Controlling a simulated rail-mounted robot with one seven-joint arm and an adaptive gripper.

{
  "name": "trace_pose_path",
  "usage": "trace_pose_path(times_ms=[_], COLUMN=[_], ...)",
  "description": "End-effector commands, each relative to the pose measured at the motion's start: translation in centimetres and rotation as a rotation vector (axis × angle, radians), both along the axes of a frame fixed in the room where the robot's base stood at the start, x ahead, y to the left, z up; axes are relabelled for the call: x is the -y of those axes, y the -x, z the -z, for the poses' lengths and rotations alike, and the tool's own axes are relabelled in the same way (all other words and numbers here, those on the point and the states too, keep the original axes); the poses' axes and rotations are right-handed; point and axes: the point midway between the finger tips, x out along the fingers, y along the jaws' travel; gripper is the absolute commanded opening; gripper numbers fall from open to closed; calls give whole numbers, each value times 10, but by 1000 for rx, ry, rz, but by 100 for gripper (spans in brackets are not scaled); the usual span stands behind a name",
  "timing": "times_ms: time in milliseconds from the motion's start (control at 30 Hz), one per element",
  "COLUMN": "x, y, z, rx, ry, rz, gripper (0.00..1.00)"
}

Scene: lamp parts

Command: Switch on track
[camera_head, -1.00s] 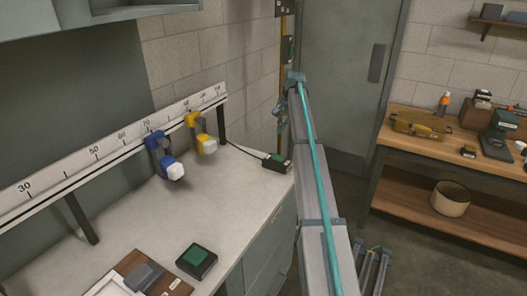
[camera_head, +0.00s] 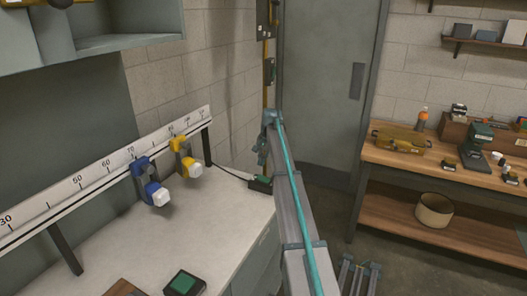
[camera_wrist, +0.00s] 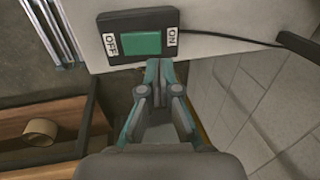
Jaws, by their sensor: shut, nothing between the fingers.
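The track switch is a dark box with a green rocker (camera_wrist: 137,43), seen large at the top of the wrist view. Its OFF label is at the left and its ON label at the right. A cable leaves the ON side. In the head view the switch (camera_head: 260,184) sits at the far right corner of the white bench, partly hidden by my arm. My gripper (camera_wrist: 158,66) is shut and empty, its tips at the box's lower edge in the wrist view; I cannot tell whether they touch. In the head view my gripper (camera_head: 262,150) is just above the switch.
A ruled track (camera_head: 105,172) runs along the bench and carries a blue lamp (camera_head: 150,182) and a yellow lamp (camera_head: 186,158). Another green-topped box (camera_head: 185,284) lies at the bench front. A wooden shelf bench (camera_head: 450,172) stands at the right. The bench middle (camera_head: 160,235) is clear.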

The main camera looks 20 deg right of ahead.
Motion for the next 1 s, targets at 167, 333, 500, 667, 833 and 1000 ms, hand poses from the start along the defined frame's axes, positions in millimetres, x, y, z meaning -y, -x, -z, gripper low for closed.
trace_pose_path(times_ms=[167,333,500,667,833,1000], x=[-5,-8,-9,-9,-9,-10], y=[-5,-9,-10,-11,-11,-14], z=[31,52,63,66,66,69], rx=[-2,-1,-1,1,1,-25], ry=[-1,1,1,1,1,19], rz=[0,-1,0,0,0,-1], gripper=[0,0,0,0,0,0])
